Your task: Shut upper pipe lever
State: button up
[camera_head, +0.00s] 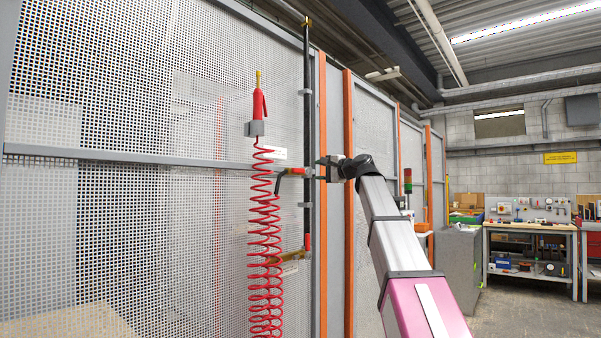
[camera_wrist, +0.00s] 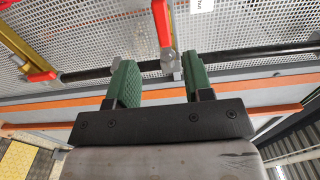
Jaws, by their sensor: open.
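The upper pipe lever (camera_head: 297,171) is red and sits on the black vertical pipe (camera_head: 307,100) fixed to the mesh fence. In the wrist view the upper lever (camera_wrist: 161,22) stands across the pipe, with its grey hub just beyond the fingertips. My gripper (camera_head: 326,168) is level with this lever and just right of the pipe in the head view. In the wrist view my gripper (camera_wrist: 160,78) is open, its two green fingers apart and empty. The lever lies ahead of the gap. Whether a finger touches the pipe I cannot tell.
A lower red lever (camera_head: 307,243) lies along the pipe beside a brass branch; it also shows in the wrist view (camera_wrist: 42,77). A red coiled hose (camera_head: 265,240) hangs left of the pipe. An orange post (camera_head: 348,240) stands right. A workbench (camera_head: 530,230) is far back.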

aim_at(299, 170)
jog(key=x, duration=1)
jog(key=shift+w+a+r, duration=0.15)
jog(key=shift+w+a, duration=0.1)
jog(key=shift+a, duration=0.1)
grip_shut()
